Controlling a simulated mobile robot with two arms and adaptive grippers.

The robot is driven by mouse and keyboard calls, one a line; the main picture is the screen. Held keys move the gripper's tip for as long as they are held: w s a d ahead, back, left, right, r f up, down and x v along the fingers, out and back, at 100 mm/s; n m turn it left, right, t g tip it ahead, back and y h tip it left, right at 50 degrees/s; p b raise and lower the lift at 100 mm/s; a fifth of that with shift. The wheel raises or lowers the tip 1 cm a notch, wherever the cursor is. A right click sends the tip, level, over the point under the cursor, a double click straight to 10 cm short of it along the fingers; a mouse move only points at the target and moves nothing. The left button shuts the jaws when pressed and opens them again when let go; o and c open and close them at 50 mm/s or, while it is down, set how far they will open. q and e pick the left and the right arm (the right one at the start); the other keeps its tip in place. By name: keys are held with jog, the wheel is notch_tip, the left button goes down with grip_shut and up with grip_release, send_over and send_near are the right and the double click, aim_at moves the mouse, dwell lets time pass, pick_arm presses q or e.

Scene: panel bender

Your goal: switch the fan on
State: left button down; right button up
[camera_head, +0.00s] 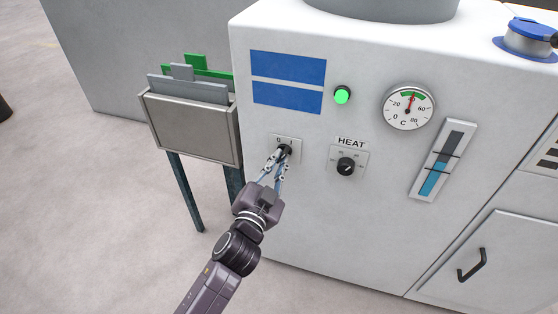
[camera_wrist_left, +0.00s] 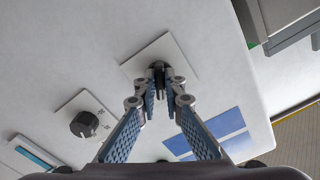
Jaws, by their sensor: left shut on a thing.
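A black rotary switch (camera_head: 285,149) sits on a small plate marked 0 and 1 on the front of the white machine. My left gripper (camera_head: 280,158) reaches it from below, with its fingers closed around the knob. In the left wrist view, the fingertips (camera_wrist_left: 160,88) are closed on the black knob (camera_wrist_left: 157,67) over its light plate (camera_wrist_left: 177,48). The fingers partly cover the knob, so its exact pointing direction is hard to tell. A green lamp (camera_head: 342,95) above right of the switch is lit. My right gripper is not in view.
The HEAT knob (camera_head: 346,166) is close to the right of the switch. A dial gauge (camera_head: 408,108) and a blue level gauge (camera_head: 443,160) are farther right. A grey holder on legs (camera_head: 190,127) with panels stands to the left.

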pick_arm(q)
jog(key=c, duration=2)
grip_release()
jog(key=shift+c, duration=0.2)
jog(key=v, duration=1.2)
